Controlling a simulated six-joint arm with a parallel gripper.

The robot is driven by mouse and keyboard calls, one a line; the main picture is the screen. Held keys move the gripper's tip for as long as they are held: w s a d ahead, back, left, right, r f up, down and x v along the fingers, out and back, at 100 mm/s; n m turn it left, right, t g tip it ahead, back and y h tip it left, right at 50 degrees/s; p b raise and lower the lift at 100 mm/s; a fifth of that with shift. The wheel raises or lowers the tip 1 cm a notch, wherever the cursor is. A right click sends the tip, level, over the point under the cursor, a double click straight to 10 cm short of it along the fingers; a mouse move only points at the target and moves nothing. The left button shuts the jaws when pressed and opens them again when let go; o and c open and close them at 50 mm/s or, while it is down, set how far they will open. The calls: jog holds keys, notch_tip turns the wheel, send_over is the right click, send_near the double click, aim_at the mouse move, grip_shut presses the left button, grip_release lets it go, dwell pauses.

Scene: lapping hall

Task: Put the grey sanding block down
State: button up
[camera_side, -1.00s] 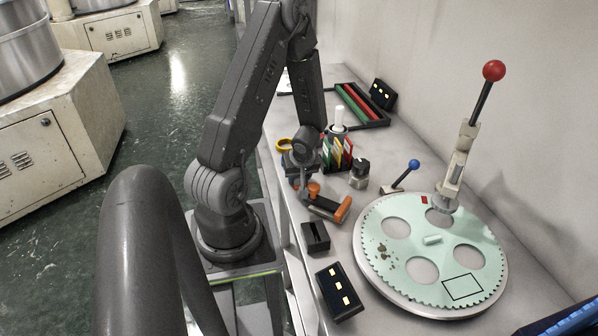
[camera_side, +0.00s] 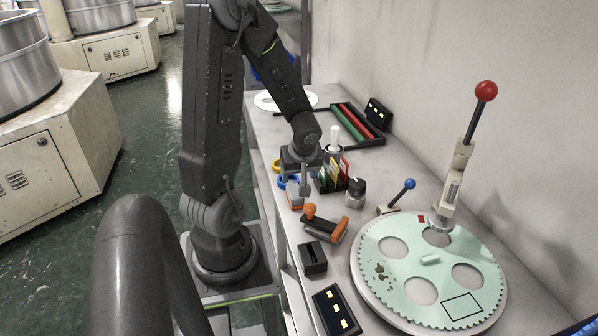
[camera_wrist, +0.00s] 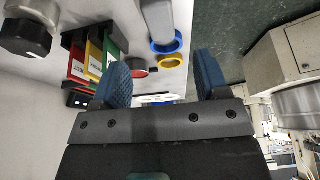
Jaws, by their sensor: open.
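My gripper (camera_side: 301,160) is over the left edge of the bench, beside the colored tabs. In the wrist view its two blue-padded fingers (camera_wrist: 163,78) stand apart with nothing between them. A pale grey long piece (camera_wrist: 157,18) shows beyond the fingers, over the blue ring. I cannot tell if it is the sanding block. I cannot identify the grey sanding block for sure in either view.
An orange-handled tool (camera_side: 324,228), a dark slotted block (camera_side: 313,258) and a lit box (camera_side: 336,311) line the front edge. Colored tabs (camera_side: 333,176), a black knob (camera_side: 356,192) and a blue-balled lever (camera_side: 402,192) stand behind. A tall red-balled lever (camera_side: 486,91) rises over the disc.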

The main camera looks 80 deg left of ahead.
jog(key=w+d+r+m+t+h, duration=0.1)
jog(key=w+d+r+m+t, duration=0.25)
jog(key=d+r+m, duration=0.75)
jog(key=s+d+r+m+t+h, duration=0.1)
jog(key=s+d+r+m, duration=0.1)
jog(key=d, duration=0.5)
jog(key=s+d+r+m+t+h, duration=0.1)
jog(key=d+r+m+h, duration=0.1)
jog(key=d+r+m, duration=0.3)
jog(key=d, duration=0.3)
jog(key=shift+s+r+h, duration=0.25)
jog(key=shift+s+h, duration=0.05)
jog(key=shift+s, duration=0.05)
jog(key=shift+o, duration=0.4)
